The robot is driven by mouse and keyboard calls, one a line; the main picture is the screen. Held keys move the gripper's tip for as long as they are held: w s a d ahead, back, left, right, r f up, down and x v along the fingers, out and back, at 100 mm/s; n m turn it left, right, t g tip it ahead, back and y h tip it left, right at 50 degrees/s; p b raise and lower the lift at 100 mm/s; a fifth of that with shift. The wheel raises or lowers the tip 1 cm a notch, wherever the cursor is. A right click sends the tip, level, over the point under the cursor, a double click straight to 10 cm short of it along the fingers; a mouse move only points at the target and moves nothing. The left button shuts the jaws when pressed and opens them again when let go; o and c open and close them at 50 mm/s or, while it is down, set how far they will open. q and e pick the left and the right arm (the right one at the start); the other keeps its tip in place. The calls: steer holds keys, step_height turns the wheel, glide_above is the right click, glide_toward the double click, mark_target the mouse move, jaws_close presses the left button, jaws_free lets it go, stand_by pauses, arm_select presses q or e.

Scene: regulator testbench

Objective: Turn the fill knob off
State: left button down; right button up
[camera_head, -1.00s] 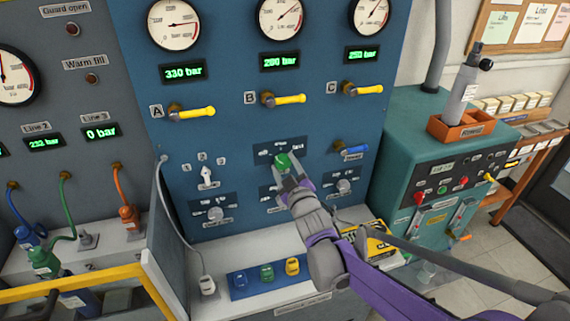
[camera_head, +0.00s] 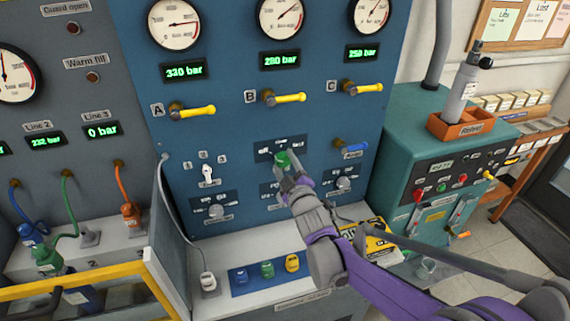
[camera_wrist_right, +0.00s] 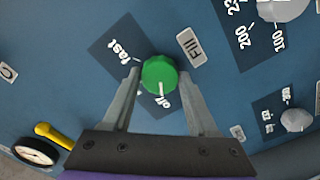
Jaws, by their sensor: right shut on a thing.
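The green round fill knob (camera_head: 282,158) sits on the blue panel, on a dark plate with "off" and "fast" marks. In the right wrist view the knob (camera_wrist_right: 160,74) has a white line that points toward the "off" mark. A "Fill" label (camera_wrist_right: 190,47) is beside it. My right gripper (camera_head: 285,171) reaches the knob from below right. In the wrist view its fingers (camera_wrist_right: 160,82) stand on either side of the knob, shut on it. The knob's sides are partly hidden by the fingers. My left gripper is not in view.
Yellow levers A (camera_head: 193,111), B (camera_head: 285,97) and C (camera_head: 362,88) stick out above the knob. A white selector (camera_head: 207,174) is to its left, with grey dials (camera_head: 216,211) lower down. A teal machine (camera_head: 425,130) stands at the right.

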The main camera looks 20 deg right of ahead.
steer(key=o, duration=1.4)
steer(key=s, duration=1.1)
steer(key=shift+d+b, duration=0.2)
steer(key=shift+b, duration=0.2)
steer(key=shift+w, duration=0.1)
steer(key=s+f+m+g, duration=0.3)
steer(key=s+f+g, duration=0.1)
steer(key=s, duration=0.4)
steer(key=s+f+m+g, duration=0.4)
steer(key=s+f, duration=0.3)
steer(key=s, duration=0.1)
steer(key=s+f+m+g, duration=0.3)
steer(key=s+f+g, duration=0.1)
steer(key=s, duration=0.4)
steer(key=shift+s+f+g+h, duration=0.2)
steer(key=shift+f+g+h, duration=0.1)
steer(key=shift+f, duration=0.4)
